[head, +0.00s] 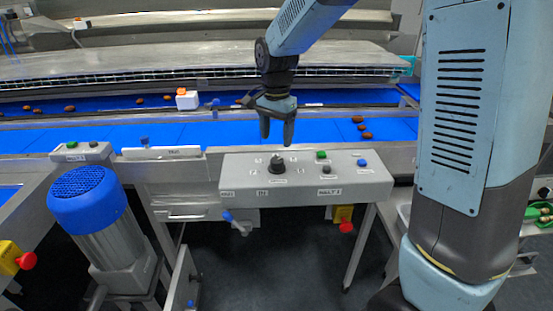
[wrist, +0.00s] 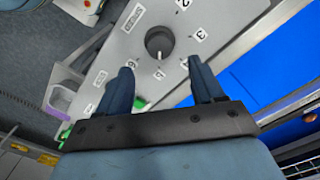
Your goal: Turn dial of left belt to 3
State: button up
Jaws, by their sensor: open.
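A black round dial (head: 276,163) stands on a grey control box (head: 230,188) in front of the blue belts. In the wrist view, the dial (wrist: 159,40) sits inside a ring of printed numbers, with the 3 (wrist: 203,33) to its right. A short light mark on the dial points down in the picture, roughly toward the 1 (wrist: 160,75). My gripper (head: 277,140) is open and empty, pointing down above the box. The dial lies beyond the fingertips in the wrist view, not between them. The small labels on the box are too blurred to tell which belt it serves.
A green button (head: 321,155) and a blue button (head: 362,162) stand right of the dial. A smaller panel (head: 88,150) sits at the left, behind a blue-topped motor (head: 85,195). Dates (head: 365,135) lie on the blue belt (head: 330,133). The air around the dial looks clear.

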aim_at(276, 160)
notch_tip(276, 160, down, 8)
jog(key=shift+f, duration=0.25)
jog(key=c, duration=1.1)
jog(key=shift+o, duration=0.2)
